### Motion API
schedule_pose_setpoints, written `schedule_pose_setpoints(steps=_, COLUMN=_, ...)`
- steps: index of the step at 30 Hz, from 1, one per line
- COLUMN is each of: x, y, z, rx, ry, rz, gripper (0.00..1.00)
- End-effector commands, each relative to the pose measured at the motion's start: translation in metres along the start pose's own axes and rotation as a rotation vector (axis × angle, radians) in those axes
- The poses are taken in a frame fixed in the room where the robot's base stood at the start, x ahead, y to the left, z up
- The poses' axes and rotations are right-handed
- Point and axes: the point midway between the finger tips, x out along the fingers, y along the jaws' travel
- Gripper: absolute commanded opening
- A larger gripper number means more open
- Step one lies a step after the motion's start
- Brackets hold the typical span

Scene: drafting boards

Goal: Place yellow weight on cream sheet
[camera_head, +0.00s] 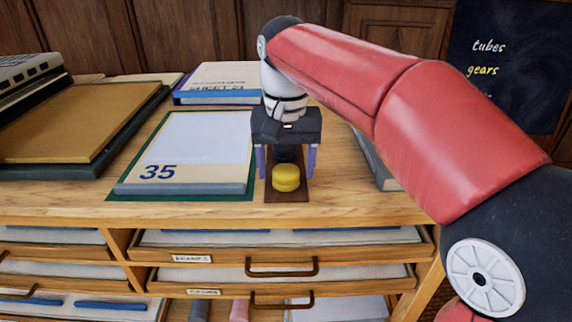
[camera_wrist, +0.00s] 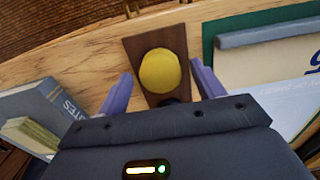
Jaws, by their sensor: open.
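The yellow weight (camera_head: 286,178) is a small round piece standing on a narrow dark brown mat (camera_head: 287,196) near the front edge of the wooden top. My gripper (camera_head: 287,172) points down over it, with a purple finger to either side. In the wrist view the weight (camera_wrist: 159,71) appears between the spread fingertips (camera_wrist: 160,72), with gaps on both sides. To the left lies a pale sheet (camera_head: 200,138) with a cream band (camera_head: 205,174) marked "35". It lies on a dark green backing, with a grey bar along its front edge.
A tan board (camera_head: 75,115) on a dark base stands at the left. A blue-edged book (camera_head: 218,82) lies behind the sheet. A grey book (camera_head: 376,160) lies right of the mat, partly hidden by my arm. Drawers (camera_head: 280,270) are below the front edge.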

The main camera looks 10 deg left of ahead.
Motion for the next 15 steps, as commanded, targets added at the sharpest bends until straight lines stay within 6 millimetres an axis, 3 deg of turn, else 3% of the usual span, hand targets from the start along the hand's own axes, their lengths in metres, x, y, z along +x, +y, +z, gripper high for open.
schedule_pose_setpoints(steps=1, x=0.004, y=0.0, z=0.0, rx=0.0, ry=0.001, rz=0.0, gripper=0.68)
schedule_pose_setpoints(steps=9, x=-0.053, y=-0.003, z=-0.005, rx=-0.001, ry=0.002, rz=-0.002, gripper=0.68)
schedule_pose_setpoints(steps=15, x=-0.074, y=-0.003, z=-0.005, rx=-0.001, ry=0.001, rz=0.0, gripper=0.68)
